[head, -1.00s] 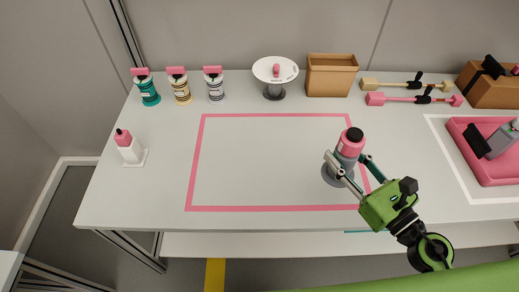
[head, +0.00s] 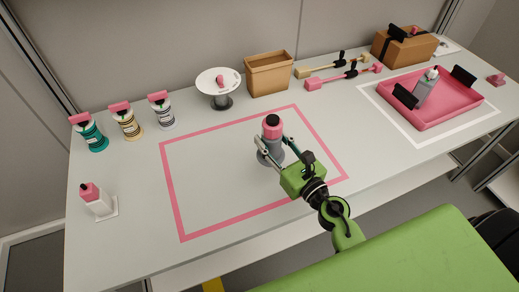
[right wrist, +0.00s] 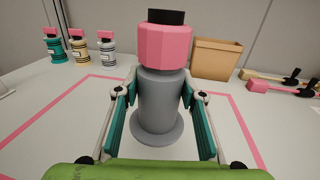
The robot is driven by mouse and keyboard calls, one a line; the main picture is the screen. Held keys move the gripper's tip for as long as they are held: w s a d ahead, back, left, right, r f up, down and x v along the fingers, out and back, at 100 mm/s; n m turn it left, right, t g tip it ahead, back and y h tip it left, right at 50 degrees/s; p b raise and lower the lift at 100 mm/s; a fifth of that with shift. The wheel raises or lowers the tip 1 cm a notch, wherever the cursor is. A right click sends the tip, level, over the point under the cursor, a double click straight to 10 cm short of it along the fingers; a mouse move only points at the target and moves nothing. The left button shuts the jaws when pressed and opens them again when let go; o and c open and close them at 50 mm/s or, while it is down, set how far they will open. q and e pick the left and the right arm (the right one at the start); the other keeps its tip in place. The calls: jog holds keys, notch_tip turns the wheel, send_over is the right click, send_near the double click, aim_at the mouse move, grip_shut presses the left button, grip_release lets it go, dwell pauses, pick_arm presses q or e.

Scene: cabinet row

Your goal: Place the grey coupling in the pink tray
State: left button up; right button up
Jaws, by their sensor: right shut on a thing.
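The grey coupling (right wrist: 159,100) is an upright grey cylinder with a wide round foot, a pink collar and a black top. It also shows in the head view (head: 271,141), near the right side of the pink outline. My right gripper (head: 272,150) is shut on its grey body, one finger on each side, also in the right wrist view. I cannot tell whether its foot touches the table. The pink tray (head: 447,112) lies at the right inside a white outline. It has black clips on two ends and holds a grey bottle-like thing (head: 426,85). My left gripper is not in view.
A brown open bin (head: 268,76), a round white stand (head: 218,82) and two long-handled tools (head: 340,76) line the back. The table between coupling and tray is clear.

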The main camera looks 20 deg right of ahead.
jog(key=w+f+b, duration=0.1)
jog(key=w+a+f, duration=0.1)
jog(key=f, duration=0.1)
jog(key=w+f+b, duration=0.1)
jog(key=f, duration=0.1)
jog(key=shift+w+a+f+b, duration=0.25)
jog(key=shift+w+b, duration=0.05)
jog(key=shift+w, duration=0.1)
jog(key=shift+w+a+f+b, duration=0.1)
jog(key=shift+w+f+b, duration=0.1)
jog(key=shift+f+b, duration=1.15)
jog(key=shift+f+p, duration=0.3)
jog(key=shift+f, duration=0.15)
jog(key=o, duration=1.3)
